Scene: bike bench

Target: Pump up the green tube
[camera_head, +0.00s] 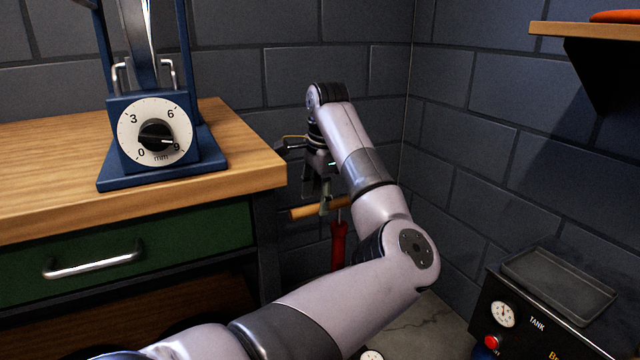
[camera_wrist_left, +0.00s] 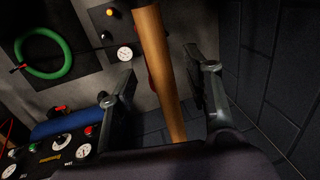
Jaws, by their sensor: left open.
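The green tube (camera_wrist_left: 66,62) is a ring lying on a dark mat at the upper left of the left wrist view. It is not visible in the head view. A red floor pump (camera_head: 338,245) stands beyond the bench's right end, with a wooden crossbar handle (camera_head: 305,211) on top. My left gripper (camera_head: 322,196) points down at the handle. In the left wrist view the handle (camera_wrist_left: 160,75) runs lengthwise between the open, spread fingers, apparently not touching either one. My right gripper is in neither view.
A wooden bench (camera_head: 240,140) with a blue dial stand (camera_head: 160,135) is at the left. A black tank unit (camera_head: 510,325) with a gauge and red button stands at the lower right. A shelf (camera_head: 590,33) juts out at the upper right. Brick walls close the corner behind my arm.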

